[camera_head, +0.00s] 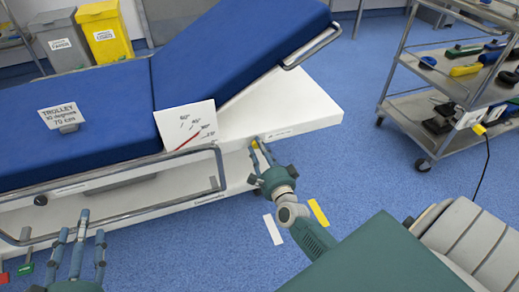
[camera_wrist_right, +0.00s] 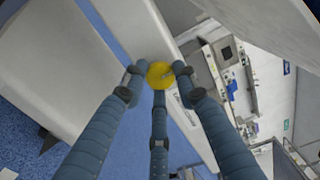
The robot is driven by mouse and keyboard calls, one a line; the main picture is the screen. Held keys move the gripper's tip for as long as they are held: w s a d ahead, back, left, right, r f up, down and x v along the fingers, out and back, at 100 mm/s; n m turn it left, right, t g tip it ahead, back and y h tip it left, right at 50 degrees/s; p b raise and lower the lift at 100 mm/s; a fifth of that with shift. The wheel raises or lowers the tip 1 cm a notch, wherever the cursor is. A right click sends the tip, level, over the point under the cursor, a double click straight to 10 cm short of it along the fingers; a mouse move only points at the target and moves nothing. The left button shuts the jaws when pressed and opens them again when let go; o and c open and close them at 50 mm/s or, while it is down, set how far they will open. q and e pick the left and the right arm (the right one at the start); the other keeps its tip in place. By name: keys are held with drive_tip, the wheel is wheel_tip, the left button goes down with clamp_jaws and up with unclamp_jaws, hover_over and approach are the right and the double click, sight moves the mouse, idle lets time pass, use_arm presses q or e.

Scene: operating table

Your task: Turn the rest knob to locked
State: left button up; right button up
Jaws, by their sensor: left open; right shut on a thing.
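The rest knob is a round yellow knob (camera_wrist_right: 160,72) on the white side of the operating table (camera_wrist_right: 188,95). In the head view only a bit of yellow (camera_head: 254,143) shows between the fingers. My right gripper (camera_head: 260,152) is shut on the knob, with its fingers around it in the right wrist view (camera_wrist_right: 158,78). The knob's pointer and markings are too small to read. My left gripper (camera_head: 82,225) is open and empty at the lower left, in front of the table's side rail.
The table's blue back section (camera_head: 235,50) is raised, beside an angle card (camera_head: 188,128) with a red pointer. A trolley sign (camera_head: 62,115) stands on the flat mattress. A shelved cart (camera_head: 425,105) is at right, bins (camera_head: 105,35) at back left.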

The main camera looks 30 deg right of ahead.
drive_tip(key=shift+a+f, duration=0.3)
drive_tip(key=shift+a, duration=0.05)
drive_tip(key=o, duration=1.1)
drive_tip(key=shift+r, duration=0.1)
drive_tip(key=shift+o, duration=0.2)
drive_tip(key=shift+r, duration=0.1)
drive_tip(key=shift+d, duration=0.1)
drive_tip(key=v, duration=1.2)
